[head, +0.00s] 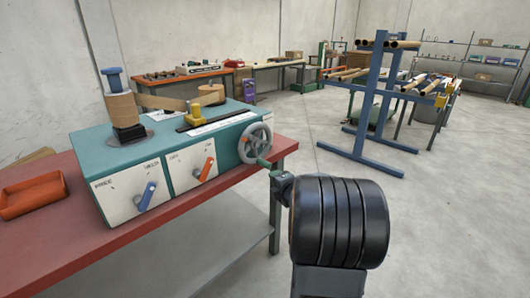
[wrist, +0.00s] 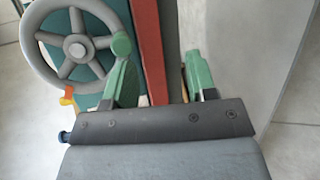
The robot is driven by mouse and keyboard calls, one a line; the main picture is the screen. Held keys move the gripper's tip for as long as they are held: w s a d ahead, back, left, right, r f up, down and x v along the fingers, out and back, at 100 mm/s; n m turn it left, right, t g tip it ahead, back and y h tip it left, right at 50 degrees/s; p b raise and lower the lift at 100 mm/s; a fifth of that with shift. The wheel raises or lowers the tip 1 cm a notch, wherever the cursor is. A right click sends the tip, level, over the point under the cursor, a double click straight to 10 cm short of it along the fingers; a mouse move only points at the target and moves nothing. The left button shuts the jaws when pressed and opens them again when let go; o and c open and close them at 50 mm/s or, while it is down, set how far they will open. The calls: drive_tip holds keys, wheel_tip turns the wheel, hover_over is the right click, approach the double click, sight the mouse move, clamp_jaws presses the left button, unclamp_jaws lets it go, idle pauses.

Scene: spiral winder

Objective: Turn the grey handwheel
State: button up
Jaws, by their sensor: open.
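The grey handwheel (head: 256,142) is on the right end of the teal winder box, with several spokes. In the wrist view the handwheel (wrist: 75,48) fills the upper left. A round green knob (wrist: 121,44) sits at its right rim. In the head view my gripper (head: 268,165) is at the wheel's lower right, partly hidden by my dark wrist.
The winder (head: 180,150) stands on a red-topped bench (head: 75,245), with blue (head: 146,196) and orange (head: 207,169) levers on its front. A red tray (head: 33,195) lies at the left. A blue rack (head: 365,150) stands behind on the right. The floor between is clear.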

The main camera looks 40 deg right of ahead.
sight(270, 166)
drive_tip(key=s+d+r+n+t+y+p, duration=0.35)
drive_tip(key=s+n+y, duration=0.2)
drive_tip(key=n, duration=0.45)
drive_tip(key=shift+y, duration=0.35)
drive_tip(key=w, duration=0.4)
drive_tip(key=w+a, duration=0.1)
drive_tip(key=w, duration=0.4)
drive_tip(key=w+a, duration=0.1)
drive_tip(key=w, duration=0.3)
drive_tip(key=shift+w+a+f, duration=0.1)
drive_tip(key=shift+w+f, duration=0.15)
drive_tip(key=shift+f, duration=0.05)
drive_tip(key=shift+c, duration=0.2)
clamp_jaws()
drive_tip(key=shift+a, duration=0.1)
